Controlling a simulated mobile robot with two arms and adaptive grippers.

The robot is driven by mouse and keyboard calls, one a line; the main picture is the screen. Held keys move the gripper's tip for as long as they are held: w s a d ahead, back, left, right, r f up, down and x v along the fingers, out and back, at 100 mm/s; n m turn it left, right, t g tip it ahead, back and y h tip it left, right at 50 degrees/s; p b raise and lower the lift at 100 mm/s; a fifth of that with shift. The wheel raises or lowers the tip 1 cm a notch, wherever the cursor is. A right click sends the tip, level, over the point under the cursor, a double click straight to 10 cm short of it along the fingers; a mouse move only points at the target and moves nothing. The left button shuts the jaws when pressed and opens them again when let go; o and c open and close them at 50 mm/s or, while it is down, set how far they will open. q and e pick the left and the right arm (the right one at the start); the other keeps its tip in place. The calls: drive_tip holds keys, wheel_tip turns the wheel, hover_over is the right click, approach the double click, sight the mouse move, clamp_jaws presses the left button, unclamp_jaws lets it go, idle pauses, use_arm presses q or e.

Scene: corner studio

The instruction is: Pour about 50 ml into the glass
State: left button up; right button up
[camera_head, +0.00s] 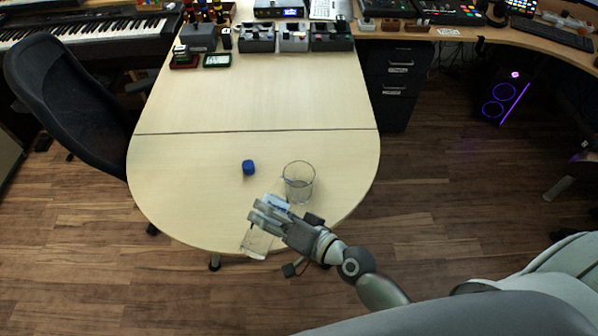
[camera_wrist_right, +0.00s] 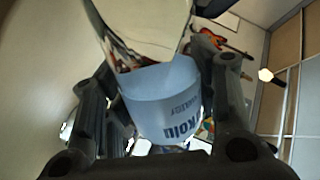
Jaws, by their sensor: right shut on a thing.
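The glass (camera_head: 299,184), clear and upright, stands on the pale table near its rounded front end. My right gripper (camera_head: 266,214) is just in front of it and to the left, shut on a clear bottle (camera_head: 257,243). A pale blue part of the bottle shows on the glass side of the fingers. In the right wrist view the bottle's blue label (camera_wrist_right: 165,100) with dark lettering sits between the fingers. The bottle looks tilted; its mouth is not clear. I cannot tell the liquid level in bottle or glass. My left gripper is not in view.
A small blue block-like thing (camera_head: 249,167) lies on the table (camera_head: 190,190) left of the glass. Several small devices (camera_head: 294,38) stand at the table's far end. A black chair (camera_head: 70,110) is at the left. The table's middle is clear.

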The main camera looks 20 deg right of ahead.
drive_tip(key=shift+s+a+f+m, duration=0.1)
drive_tip(key=shift+a+f+m, duration=0.1)
drive_tip(key=shift+m, duration=0.1)
drive_tip(key=shift+r+p, duration=0.45)
drive_tip(key=shift+p, duration=0.2)
drive_tip(key=shift+s+a+r+m+g+y+p, duration=0.1)
drive_tip(key=shift+s+r+m+g+y+p, duration=0.15)
drive_tip(key=shift+m+p, duration=0.35)
drive_tip(key=shift+w+d+r+m+g+p, duration=0.3)
drive_tip(key=shift+r+m+p, duration=0.25)
drive_tip(key=shift+p, duration=0.25)
drive_tip(key=shift+r, duration=0.1)
drive_tip(key=shift+s+a+r+m+y+p, duration=0.1)
drive_tip(key=shift+a+r+m+y+p, duration=0.2)
drive_tip(key=shift+p, duration=0.3)
drive_tip(key=shift+s+a+r, duration=0.1)
drive_tip(key=shift+s+r, duration=0.05)
drive_tip(key=shift+r, duration=0.05)
drive_tip(key=shift+r+m+p, duration=0.3)
drive_tip(key=shift+m+p, duration=0.05)
drive_tip(key=shift+p, duration=0.25)
